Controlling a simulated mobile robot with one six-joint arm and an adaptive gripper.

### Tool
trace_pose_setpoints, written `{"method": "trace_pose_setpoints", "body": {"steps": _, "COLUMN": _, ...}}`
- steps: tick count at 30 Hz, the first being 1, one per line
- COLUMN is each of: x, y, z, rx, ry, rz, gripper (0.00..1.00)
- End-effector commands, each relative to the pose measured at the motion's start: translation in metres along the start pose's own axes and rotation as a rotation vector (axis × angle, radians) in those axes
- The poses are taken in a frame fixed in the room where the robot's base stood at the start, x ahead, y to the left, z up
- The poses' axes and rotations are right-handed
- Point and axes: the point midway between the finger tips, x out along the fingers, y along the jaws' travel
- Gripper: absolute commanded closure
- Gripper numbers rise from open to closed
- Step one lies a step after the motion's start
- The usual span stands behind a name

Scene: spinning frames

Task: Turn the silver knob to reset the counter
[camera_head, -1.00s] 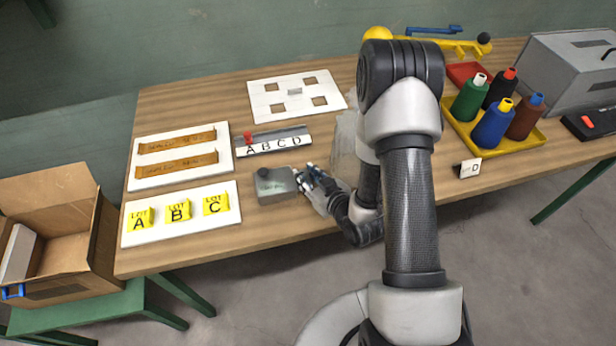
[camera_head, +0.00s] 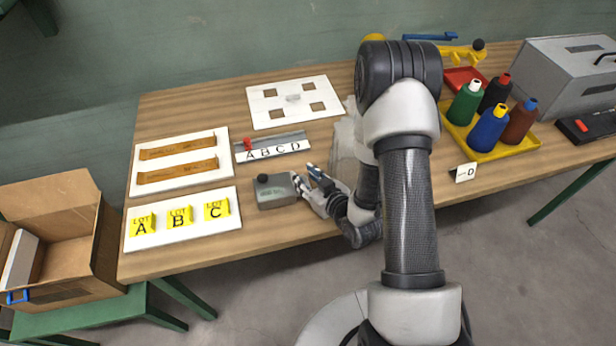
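The counter (camera_head: 275,191) is a small grey-green box with a dark round part on its top left corner. It sits near the front edge of the table, right of the lot cards. My gripper (camera_head: 303,177) is at the counter's right side, with its fingertips close to or touching that side. The silver knob cannot be made out; the fingers may be hiding it. The two fingertips look a little apart, but whether they hold anything is too small to tell.
The wooden table (camera_head: 230,258) holds a white board with lot cards (camera_head: 180,231) on the left and a lettered rack (camera_head: 272,150) behind the counter. A yellow tray (camera_head: 523,149) of thread cones stands right. An open cardboard box (camera_head: 60,275) is at the left.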

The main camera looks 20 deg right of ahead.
Motion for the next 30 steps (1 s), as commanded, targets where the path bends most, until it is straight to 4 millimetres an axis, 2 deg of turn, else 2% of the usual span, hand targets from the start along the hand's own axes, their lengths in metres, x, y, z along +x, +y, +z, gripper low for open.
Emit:
{"method": "trace_pose_setpoints", "body": {"steps": 1, "x": -0.005, "y": 0.000, "z": -0.013, "rx": 0.000, "ry": 0.001, "rz": 0.000, "gripper": 0.67}}
{"method": "trace_pose_setpoints", "body": {"steps": 7, "x": -0.015, "y": 0.003, "z": -0.033, "rx": 0.002, "ry": 0.001, "rz": -0.002, "gripper": 0.67}}
{"method": "trace_pose_setpoints", "body": {"steps": 14, "x": -0.036, "y": 0.028, "z": -0.025, "rx": -0.003, "ry": 0.008, "rz": -0.099, "gripper": 0.67}}
{"method": "trace_pose_setpoints", "body": {"steps": 17, "x": -0.054, "y": 0.041, "z": -0.021, "rx": -0.018, "ry": 0.010, "rz": -0.154, "gripper": 0.67}}
{"method": "trace_pose_setpoints", "body": {"steps": 24, "x": -0.120, "y": 0.067, "z": -0.001, "rx": -0.098, "ry": 0.008, "rz": -0.295, "gripper": 0.67}}
{"method": "trace_pose_setpoints", "body": {"steps": 27, "x": -0.141, "y": 0.071, "z": 0.008, "rx": -0.129, "ry": 0.003, "rz": -0.334, "gripper": 0.67}}
{"method": "trace_pose_setpoints", "body": {"steps": 30, "x": -0.151, "y": 0.071, "z": 0.013, "rx": -0.146, "ry": 0.000, "rz": -0.357, "gripper": 0.67}}
